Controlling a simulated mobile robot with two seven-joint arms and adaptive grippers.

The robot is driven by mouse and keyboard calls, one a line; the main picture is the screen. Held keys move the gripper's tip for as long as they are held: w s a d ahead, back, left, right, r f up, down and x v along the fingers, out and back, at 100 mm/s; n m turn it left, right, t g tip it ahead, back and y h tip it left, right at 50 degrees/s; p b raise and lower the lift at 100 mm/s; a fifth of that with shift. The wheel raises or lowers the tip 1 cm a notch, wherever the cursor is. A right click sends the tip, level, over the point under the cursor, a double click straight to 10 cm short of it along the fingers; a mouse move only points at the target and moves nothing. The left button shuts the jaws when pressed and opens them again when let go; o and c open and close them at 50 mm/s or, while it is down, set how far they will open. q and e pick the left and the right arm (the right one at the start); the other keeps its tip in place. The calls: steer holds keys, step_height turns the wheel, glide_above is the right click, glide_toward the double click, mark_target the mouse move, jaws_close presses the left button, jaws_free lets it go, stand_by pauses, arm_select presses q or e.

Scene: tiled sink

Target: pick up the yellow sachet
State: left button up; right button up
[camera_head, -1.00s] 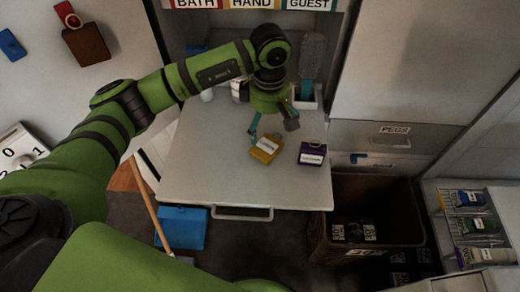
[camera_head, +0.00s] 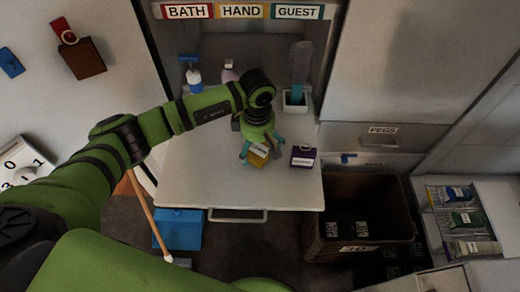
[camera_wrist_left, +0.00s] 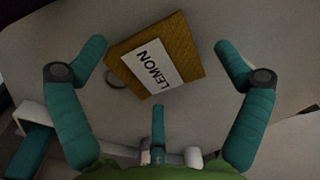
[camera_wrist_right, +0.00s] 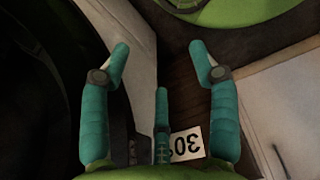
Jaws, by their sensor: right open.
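The yellow sachet (camera_head: 259,160) lies on the pale pull-out worktop (camera_head: 200,185), partly hidden under my left gripper (camera_head: 262,151). In the left wrist view the sachet (camera_wrist_left: 186,42) shows a white label reading LEMON and sits tilted between the spread fingers of my left gripper (camera_wrist_left: 161,44). The left finger is close to the sachet's edge, and a gap shows on the right. I cannot tell whether any finger touches it. My right gripper (camera_wrist_right: 158,47) is open and empty in the right wrist view, away from the sachet.
A purple sachet (camera_head: 303,156) lies just right of my left gripper. A brown bin (camera_head: 328,230) is right of the worktop. The worktop's front left is clear.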

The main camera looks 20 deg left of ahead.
arm_select(q)
steer(key=c, duration=1)
steer(key=shift+r, duration=0.15)
